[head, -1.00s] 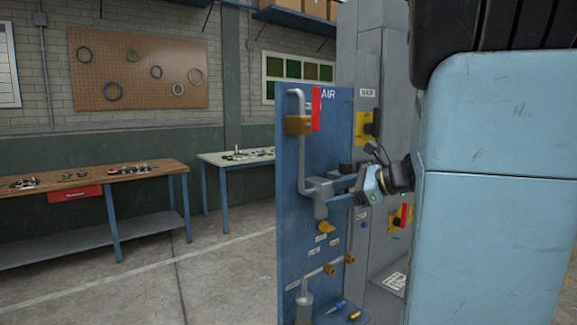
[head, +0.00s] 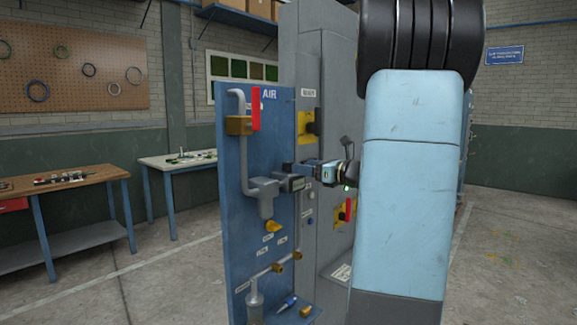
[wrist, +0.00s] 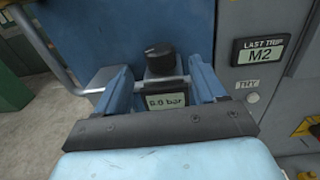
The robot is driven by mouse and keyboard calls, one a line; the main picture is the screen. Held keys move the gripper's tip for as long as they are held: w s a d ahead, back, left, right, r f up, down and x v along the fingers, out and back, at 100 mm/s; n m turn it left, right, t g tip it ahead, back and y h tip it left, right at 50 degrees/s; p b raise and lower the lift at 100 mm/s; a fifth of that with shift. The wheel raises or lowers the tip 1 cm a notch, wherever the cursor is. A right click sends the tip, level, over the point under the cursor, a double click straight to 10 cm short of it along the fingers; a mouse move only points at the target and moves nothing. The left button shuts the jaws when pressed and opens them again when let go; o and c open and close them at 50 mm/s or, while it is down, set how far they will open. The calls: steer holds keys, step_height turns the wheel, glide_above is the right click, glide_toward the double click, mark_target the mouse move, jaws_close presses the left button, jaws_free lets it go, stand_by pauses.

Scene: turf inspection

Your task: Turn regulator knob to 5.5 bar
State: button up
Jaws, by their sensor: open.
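The black regulator knob (wrist: 159,58) shows in the wrist view, above a small pressure display (wrist: 165,101) whose first digit is hard to read, perhaps 6.0 bar. My gripper (wrist: 160,76) is open, one blue finger on each side of the knob, with gaps visible. I cannot tell how deep the knob sits between the fingertips. In the head view, my gripper (head: 290,178) is at the grey regulator body (head: 263,194) on the blue air panel (head: 232,270). The knob is not clear there.
A grey cabinet (head: 320,70) with yellow-backed switches stands right beside the panel. A grey pipe (wrist: 65,60) runs left of the regulator. Workbenches (head: 70,180) are farther left.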

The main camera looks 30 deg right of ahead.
mark_target(289, 161)
steer(key=shift+x, duration=3.6)
steer(key=shift+c, duration=0.5)
steer(key=c, duration=0.8)
steer(key=shift+n+g+y, duration=1.7)
steer(key=shift+n+y, duration=0.3)
steer(key=shift+y, duration=0.6)
steer(key=o, duration=0.9)
